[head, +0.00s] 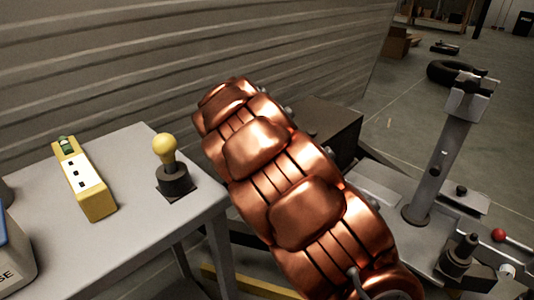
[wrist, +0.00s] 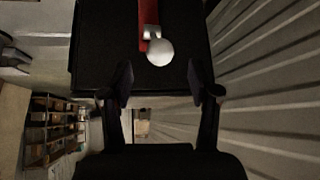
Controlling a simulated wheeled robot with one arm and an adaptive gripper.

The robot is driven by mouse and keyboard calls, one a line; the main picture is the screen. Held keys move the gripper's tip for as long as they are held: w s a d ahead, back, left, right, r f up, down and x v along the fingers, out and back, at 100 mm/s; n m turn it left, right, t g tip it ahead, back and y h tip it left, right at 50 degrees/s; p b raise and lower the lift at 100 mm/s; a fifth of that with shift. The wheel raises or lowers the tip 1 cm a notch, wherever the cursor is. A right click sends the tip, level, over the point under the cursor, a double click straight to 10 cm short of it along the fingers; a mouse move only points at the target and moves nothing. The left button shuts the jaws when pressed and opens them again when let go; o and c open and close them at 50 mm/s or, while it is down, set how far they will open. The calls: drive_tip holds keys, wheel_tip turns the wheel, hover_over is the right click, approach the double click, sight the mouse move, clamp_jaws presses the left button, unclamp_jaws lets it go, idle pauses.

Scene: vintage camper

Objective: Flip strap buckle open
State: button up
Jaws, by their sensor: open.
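In the wrist view, a red strip (wrist: 148,18), which looks like the strap or buckle lever, runs down a dark box face (wrist: 105,45). A pale metal piece and a round whitish knob (wrist: 160,52) are at its lower end. I cannot tell whether the buckle is shut. My gripper (wrist: 163,85) is open and empty, its two dark fingers either side of and just below the knob, apart from it. In the head view my copper arm hides the gripper and strap; a dark box (head: 333,122) shows partly behind the arm.
A grey table (head: 130,235) at left holds a yellow-and-white block (head: 85,180) and a yellow-knobbed black switch (head: 167,165). A metal post (head: 440,160) and a red-knobbed lever (head: 498,235) stand at right. The ribbed wall (head: 190,60) is close behind.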

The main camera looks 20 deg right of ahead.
drive_tip(key=shift+v, duration=2.75)
drive_tip(key=shift+c, duration=0.2)
